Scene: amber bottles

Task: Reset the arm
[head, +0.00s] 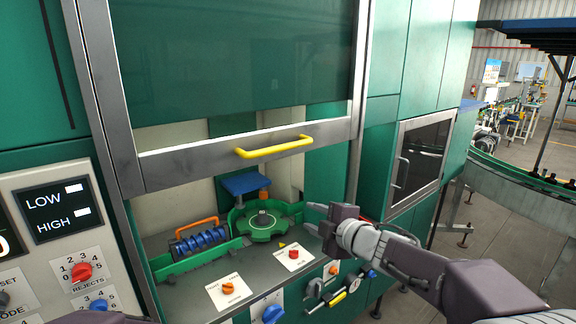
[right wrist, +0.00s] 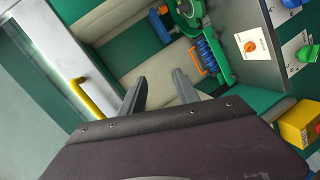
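My right arm reaches in from the right in the head view. My right gripper (head: 312,217) is in front of the machine's opening, to the right of the green star wheel (head: 263,225) and below the yellow handle (head: 274,147). In the right wrist view the two fingers of the right gripper (right wrist: 158,84) stand apart with nothing between them. The yellow handle also shows at the left there (right wrist: 88,97). No amber bottle is seen.
A raised glass door (head: 230,60) with a metal frame hangs above the opening. Inside are a blue screw (head: 200,242) and an orange handle (head: 196,228). A control panel (head: 70,230) stands at the left. Knobs line the front ledge. Open floor lies to the right.

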